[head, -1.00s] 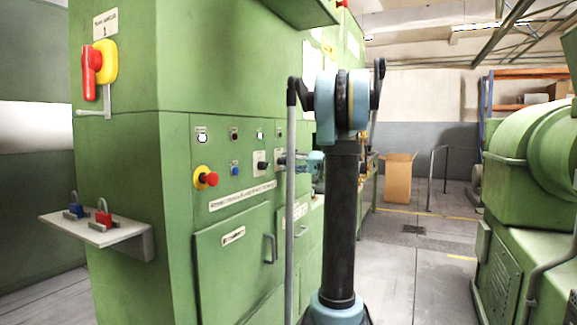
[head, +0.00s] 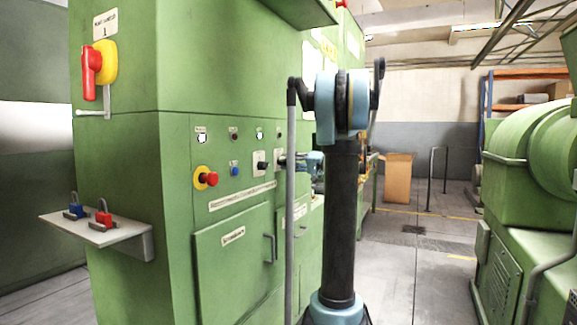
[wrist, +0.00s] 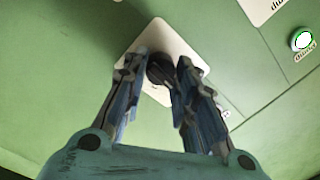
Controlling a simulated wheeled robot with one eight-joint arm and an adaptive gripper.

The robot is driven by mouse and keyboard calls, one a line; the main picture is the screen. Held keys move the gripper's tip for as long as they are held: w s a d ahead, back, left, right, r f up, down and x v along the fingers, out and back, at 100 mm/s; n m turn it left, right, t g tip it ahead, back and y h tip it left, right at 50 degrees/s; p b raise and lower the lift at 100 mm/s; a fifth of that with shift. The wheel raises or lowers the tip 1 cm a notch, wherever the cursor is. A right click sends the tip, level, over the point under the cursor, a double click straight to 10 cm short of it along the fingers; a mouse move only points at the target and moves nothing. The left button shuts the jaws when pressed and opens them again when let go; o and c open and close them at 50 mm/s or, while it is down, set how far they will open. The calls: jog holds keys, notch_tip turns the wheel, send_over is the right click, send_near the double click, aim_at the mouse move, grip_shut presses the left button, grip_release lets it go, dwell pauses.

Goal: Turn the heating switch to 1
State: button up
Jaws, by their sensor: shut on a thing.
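The switch is a dark rotary knob (wrist: 158,70) on a white square plate (wrist: 157,92), set in the green panel in the wrist view. My gripper (wrist: 161,62) is shut on this knob, with one finger on each side of it. The fingers cover part of the knob and plate, and I cannot read the knob's position or its label. In the head view my gripper (head: 287,161) reaches the panel from the right, and its fingers hide the knob there.
A similar black switch (head: 262,166) sits just left of my gripper. A red emergency button (head: 208,179) and a blue button (head: 235,170) are further left. A lit green-ringed button (wrist: 301,40) is at the upper right of the wrist view. Cabinet doors (head: 235,255) lie below.

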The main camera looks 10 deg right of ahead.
jog(key=m, duration=0.7)
jog(key=m+t, duration=0.1)
jog(key=m, duration=0.3)
jog(key=shift+a+f+m, duration=0.1)
jog(key=shift+f+m, duration=0.15)
jog(key=shift+m, duration=0.05)
jog(key=shift+o, duration=0.2)
jog(key=o, duration=1)
jog(key=shift+f, duration=0.1)
jog(key=shift+o, duration=0.2)
jog(key=v, duration=1.2)
jog(key=shift+f, duration=0.2)
